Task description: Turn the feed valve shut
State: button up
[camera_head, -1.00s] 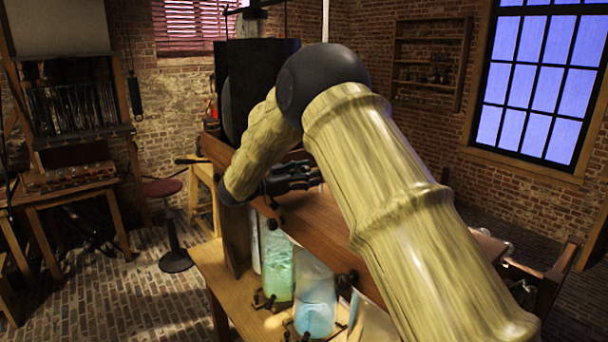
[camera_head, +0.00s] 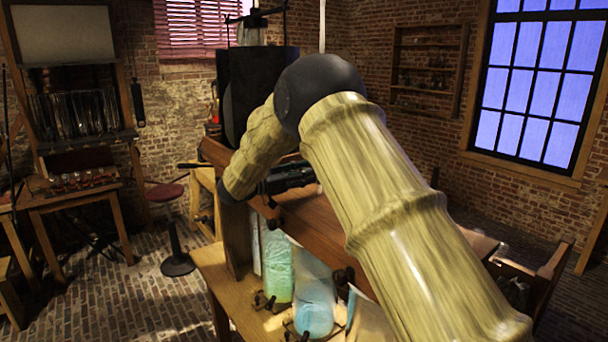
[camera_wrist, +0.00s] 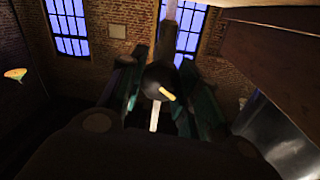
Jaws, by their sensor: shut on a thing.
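A dark round knob (camera_wrist: 157,78) with a small yellow pointer and a pale stem below it shows in the wrist view; it looks like the feed valve. My gripper (camera_wrist: 160,62) has its two dark greenish fingers on either side of this knob and is shut on it. In the head view my gripper (camera_head: 300,178) is a dark shape beside the upper wooden board, partly behind my arm. The valve cannot be made out there. The wrist view is dim, so the exact finger contact is hard to see.
A green jar (camera_head: 278,268) and a blue jar (camera_head: 314,303) stand below the wooden board (camera_head: 318,222), on a lower wooden shelf (camera_head: 217,270). A black box (camera_head: 258,82) stands behind my arm.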

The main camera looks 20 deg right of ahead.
jog(key=shift+f+b, duration=0.4)
jog(key=shift+f, duration=0.05)
jog(key=shift+b, duration=0.4)
jog(key=m+b, duration=0.2)
jog(key=b, duration=0.1)
jog(key=shift+f, duration=0.2)
jog(key=m+b, duration=0.5)
jog(key=b, duration=0.6)
jog(key=shift+r+m+y+b, duration=0.1)
jog(key=shift+m+y+b, duration=0.2)
jog(key=shift+m+y, duration=0.1)
jog(key=m+b, duration=0.5)
jog(key=b, duration=0.4)
jog(key=shift+b, duration=0.4)
jog(key=m+b, duration=0.3)
jog(key=b, duration=0.2)
jog(key=shift+r+m+t+b, duration=0.1)
jog(key=shift+m+t+b, duration=0.25)
jog(key=shift+m+t, duration=0.05)
jog(key=shift+r+m+b, duration=0.1)
jog(key=shift+m+b, duration=0.2)
jog(key=shift+c, duration=0.2)
jog(key=o, duration=1)
jog(key=shift+d, duration=0.15)
jog(key=shift+o, duration=0.2)
jog(key=shift+r, duration=0.1)
